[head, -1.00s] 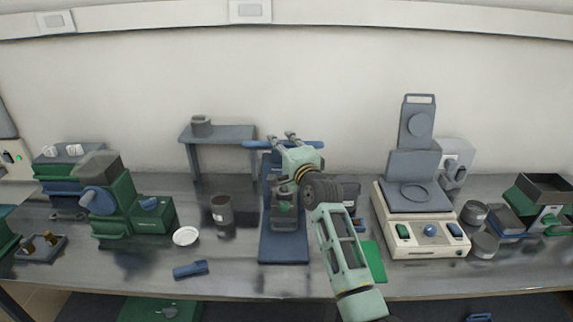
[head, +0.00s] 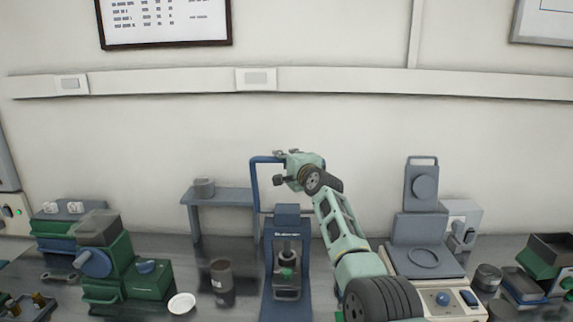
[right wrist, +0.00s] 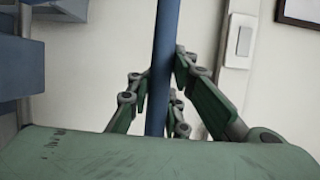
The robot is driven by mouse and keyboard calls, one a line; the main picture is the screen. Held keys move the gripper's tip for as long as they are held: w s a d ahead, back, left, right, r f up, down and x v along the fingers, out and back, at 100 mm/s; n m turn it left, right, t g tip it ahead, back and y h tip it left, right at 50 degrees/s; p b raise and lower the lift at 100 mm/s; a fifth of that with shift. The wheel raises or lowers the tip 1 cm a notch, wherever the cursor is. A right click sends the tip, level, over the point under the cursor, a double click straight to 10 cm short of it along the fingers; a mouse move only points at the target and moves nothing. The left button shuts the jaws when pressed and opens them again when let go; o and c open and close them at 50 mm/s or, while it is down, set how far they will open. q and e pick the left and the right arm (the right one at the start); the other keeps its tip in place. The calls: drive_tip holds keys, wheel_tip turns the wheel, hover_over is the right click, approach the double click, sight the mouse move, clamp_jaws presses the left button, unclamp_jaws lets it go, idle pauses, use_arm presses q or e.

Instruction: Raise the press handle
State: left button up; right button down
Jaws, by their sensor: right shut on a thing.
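The blue press (head: 286,222) stands on the bench in the middle of the head view, with a dark cylindrical part inside its frame. Its blue handle (head: 254,182) stands up above the press as a tall frame with a crossbar at the top. My right gripper (head: 282,156) is at the crossbar, above the press top. In the right wrist view the blue bar (right wrist: 166,35) runs between the fingers of my right gripper (right wrist: 160,82), which are shut on it. The right end of the handle is partly hidden by my arm. My left gripper is not in view.
A balance-like device (head: 425,258) stands right of the press, partly behind my right arm. A small grey stand (head: 222,197) is behind.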

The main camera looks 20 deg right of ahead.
drive_tip(key=shift+w+d+r, duration=0.2)
drive_tip(key=shift+w+r, duration=0.05)
drive_tip(key=shift+w, duration=0.2)
drive_tip(key=c, duration=1.7)
unclamp_jaws()
drive_tip(key=shift+o, duration=0.2)
drive_tip(key=shift+f, duration=0.1)
drive_tip(key=shift+s, duration=0.15)
drive_tip(key=s+d+r, duration=0.1)
drive_tip(key=s, duration=1)
drive_tip(key=shift+s+d, duration=0.15)
drive_tip(key=shift+s, duration=0.15)
